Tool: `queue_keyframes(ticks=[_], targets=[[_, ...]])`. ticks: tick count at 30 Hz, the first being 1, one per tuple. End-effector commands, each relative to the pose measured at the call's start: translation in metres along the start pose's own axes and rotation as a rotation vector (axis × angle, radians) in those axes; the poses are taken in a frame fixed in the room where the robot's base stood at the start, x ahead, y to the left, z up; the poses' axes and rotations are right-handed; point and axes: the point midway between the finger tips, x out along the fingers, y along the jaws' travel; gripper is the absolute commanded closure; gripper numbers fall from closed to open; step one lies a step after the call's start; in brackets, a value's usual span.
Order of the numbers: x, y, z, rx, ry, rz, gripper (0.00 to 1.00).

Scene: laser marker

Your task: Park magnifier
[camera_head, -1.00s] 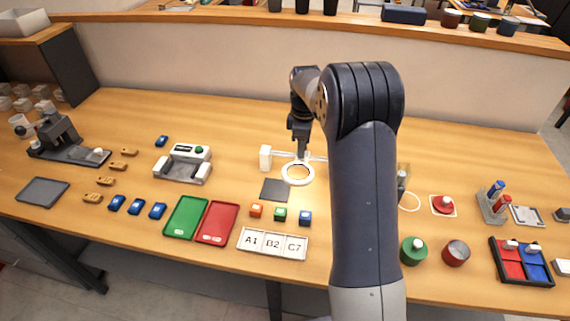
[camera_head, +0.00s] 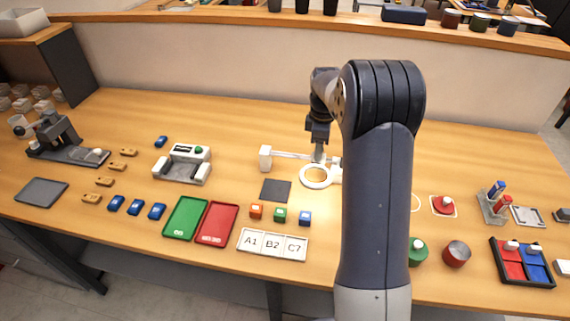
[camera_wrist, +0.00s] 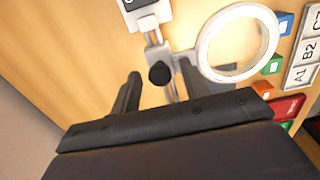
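The magnifier is a white ring lens (camera_head: 302,177) on a thin white arm running from a white post (camera_head: 265,158) on the table. In the wrist view its ring (camera_wrist: 203,47) is beside my right finger, and a black knob (camera_wrist: 160,74) on the arm lies between my fingers. My gripper (camera_head: 318,156) is low over the magnifier's arm, just behind the ring. In the wrist view my gripper (camera_wrist: 159,72) has its fingers apart, with gaps on both sides of the knob. Contact between the right finger and the arm cannot be told.
A dark square pad (camera_head: 276,191) lies left of the ring. Orange (camera_head: 256,211), green (camera_head: 280,215) and blue (camera_head: 305,218) blocks stand in front, before a labelled tray (camera_head: 272,258). My arm hides part of the table to the right. The table behind the magnifier is clear.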

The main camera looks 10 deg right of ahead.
Motion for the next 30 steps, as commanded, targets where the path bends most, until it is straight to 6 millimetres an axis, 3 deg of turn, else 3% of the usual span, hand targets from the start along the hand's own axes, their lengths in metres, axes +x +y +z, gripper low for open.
queue_keyframes(ticks=[1, 11, 30], targets=[[0.018, -0.006, 0.001, 0.001, -0.006, -0.027, 0.56], [0.015, -0.006, 0.0, 0.0, -0.005, -0.028, 0.53], [-0.053, -0.004, -0.001, 0.0, -0.003, -0.023, 0.53]])
